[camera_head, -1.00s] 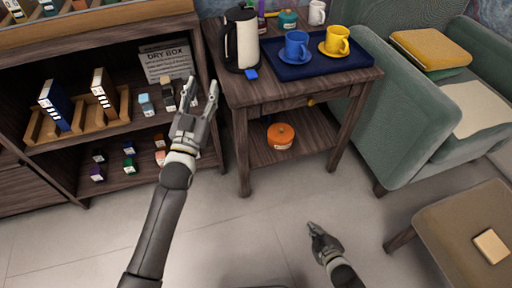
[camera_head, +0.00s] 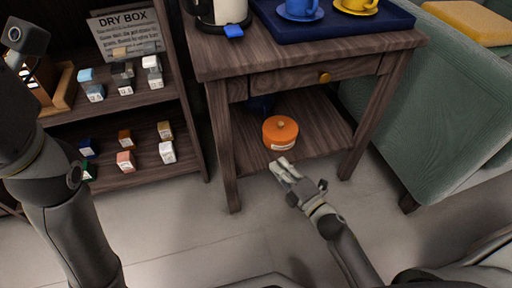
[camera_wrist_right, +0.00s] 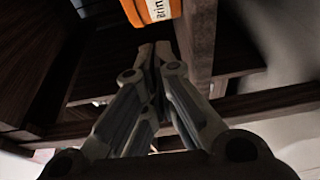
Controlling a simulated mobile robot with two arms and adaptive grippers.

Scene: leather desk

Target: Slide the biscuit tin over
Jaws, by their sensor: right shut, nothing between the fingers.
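An orange round lidded tin (camera_head: 280,132) with a small knob and a white label sits on the lower shelf of the wooden side table. Its label shows letters like "arin" at the top of the right wrist view (camera_wrist_right: 155,10). My right gripper (camera_head: 282,166) is shut and empty. Its fingertips are at the front edge of that shelf, in front of the tin and apart from it in the picture. The fingers also show in the right wrist view (camera_wrist_right: 155,48). My left arm fills the left edge; its fingers do not show.
The side table's legs (camera_head: 223,150) and drawer (camera_head: 300,78) frame the shelf (camera_head: 245,153). A blue tray (camera_head: 340,27) with cups stands on top. A bookcase is left, a green armchair (camera_head: 430,120) right.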

